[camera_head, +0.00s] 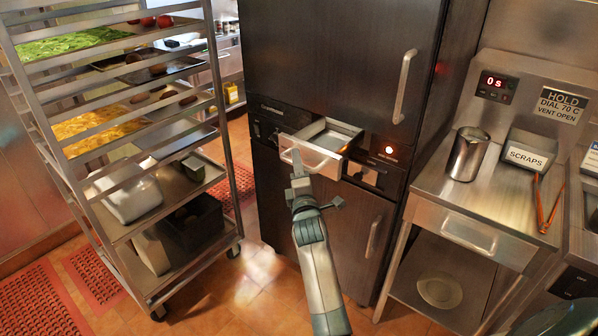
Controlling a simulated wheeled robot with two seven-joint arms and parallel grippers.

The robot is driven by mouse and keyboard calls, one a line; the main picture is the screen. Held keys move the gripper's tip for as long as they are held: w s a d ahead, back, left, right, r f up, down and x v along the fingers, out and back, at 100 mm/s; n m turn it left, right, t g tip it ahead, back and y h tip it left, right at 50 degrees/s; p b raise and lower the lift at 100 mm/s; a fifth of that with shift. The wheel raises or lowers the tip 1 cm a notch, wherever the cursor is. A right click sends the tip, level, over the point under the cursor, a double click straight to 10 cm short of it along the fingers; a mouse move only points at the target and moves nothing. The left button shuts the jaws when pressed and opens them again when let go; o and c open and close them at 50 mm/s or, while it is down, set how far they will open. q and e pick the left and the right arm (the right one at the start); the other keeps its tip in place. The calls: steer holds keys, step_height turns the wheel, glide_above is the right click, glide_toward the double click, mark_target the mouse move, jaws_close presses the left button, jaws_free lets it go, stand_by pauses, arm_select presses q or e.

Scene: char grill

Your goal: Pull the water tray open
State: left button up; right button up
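The water tray (333,133) is a shallow metal drawer in the middle of the dark cabinet. It stands partly out of its slot, and its inside shows from above. Its pale front carries a bar handle (318,167). My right gripper (297,162) reaches up from below, with its fingertips at the left part of that handle. The fingers overlap in this view, so I cannot tell whether they are shut on the bar. My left gripper is not in view.
A wheeled rack (232,170) with food trays stands close on the left. A steel counter (478,195) with a metal cup (467,154) and a scraps bin (529,152) is on the right. The floor (250,285) before the cabinet is clear.

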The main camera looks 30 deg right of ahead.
steer(key=shift+s, duration=0.15)
